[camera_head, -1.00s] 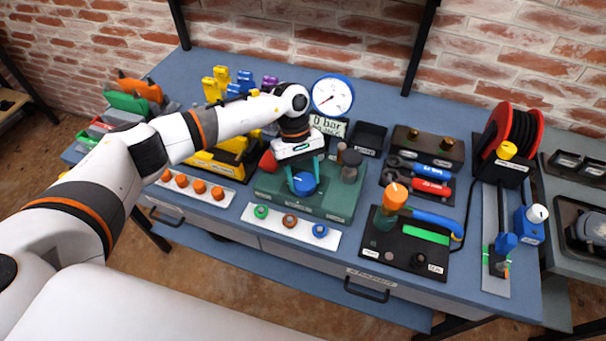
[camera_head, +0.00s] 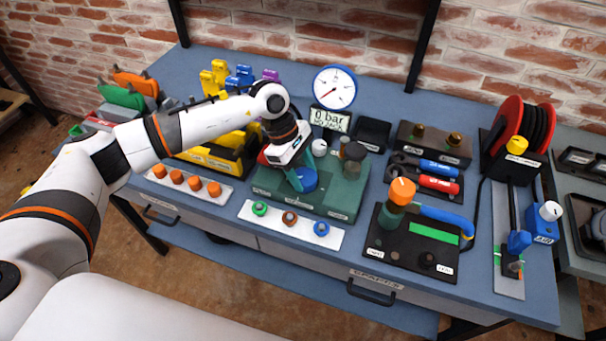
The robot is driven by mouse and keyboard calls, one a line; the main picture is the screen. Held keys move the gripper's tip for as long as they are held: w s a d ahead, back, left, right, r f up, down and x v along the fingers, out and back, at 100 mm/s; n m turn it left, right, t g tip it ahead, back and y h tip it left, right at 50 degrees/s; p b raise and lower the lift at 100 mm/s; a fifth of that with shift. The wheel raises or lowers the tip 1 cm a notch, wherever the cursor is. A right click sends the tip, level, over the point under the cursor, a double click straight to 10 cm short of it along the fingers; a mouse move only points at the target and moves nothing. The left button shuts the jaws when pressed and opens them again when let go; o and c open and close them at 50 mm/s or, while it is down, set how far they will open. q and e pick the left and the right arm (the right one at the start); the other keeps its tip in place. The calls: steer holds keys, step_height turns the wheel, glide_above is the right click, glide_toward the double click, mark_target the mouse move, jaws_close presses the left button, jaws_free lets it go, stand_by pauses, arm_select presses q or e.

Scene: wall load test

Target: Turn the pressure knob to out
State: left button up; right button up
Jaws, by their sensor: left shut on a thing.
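The blue knob (camera_head: 306,180) sits on top of the green block (camera_head: 338,198) near the middle of the workbench. My left gripper (camera_head: 303,181) points down at it from above, with its teal fingers around the knob and shut on it. The gripper is tilted and hides part of the knob. A round white gauge with a blue rim (camera_head: 335,87) stands behind the block. A display (camera_head: 329,120) below it reads "0 bar", with a second line too small to read surely. My right gripper is not in view.
A white strip with green, brown and blue rings (camera_head: 290,224) lies in front of the block. A black panel with an orange-topped valve and blue handle (camera_head: 402,192) stands to the right. Orange knobs on a strip (camera_head: 187,183) are to the left.

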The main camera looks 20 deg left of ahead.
arm_select(q)
steer(key=n+t+b, duration=0.1)
steer(key=n, duration=0.1)
steer(key=n+t+b, duration=0.1)
steer(key=n, duration=0.2)
steer(key=shift+s+f+n+b, duration=0.15)
steer(key=shift+n+b, duration=0.15)
steer(key=shift+b, duration=0.1)
steer(key=n+t+b, duration=0.1)
steer(key=n+b, duration=0.1)
steer(key=n, duration=0.1)
steer(key=shift+s+n+t+y, duration=0.1)
steer(key=shift+n+t+y, duration=0.2)
steer(key=shift+y, duration=0.1)
steer(key=shift+n+b, duration=0.4)
steer(key=shift+n, duration=0.2)
steer(key=o, duration=1)
steer(key=v, duration=0.4)
steer(key=b+v, duration=0.1)
steer(key=v, duration=0.7)
steer(key=shift+s+d+r, duration=0.2)
steer(key=shift+s+d, duration=0.05)
steer(key=shift+d, duration=0.05)
steer(key=shift+y, duration=0.3)
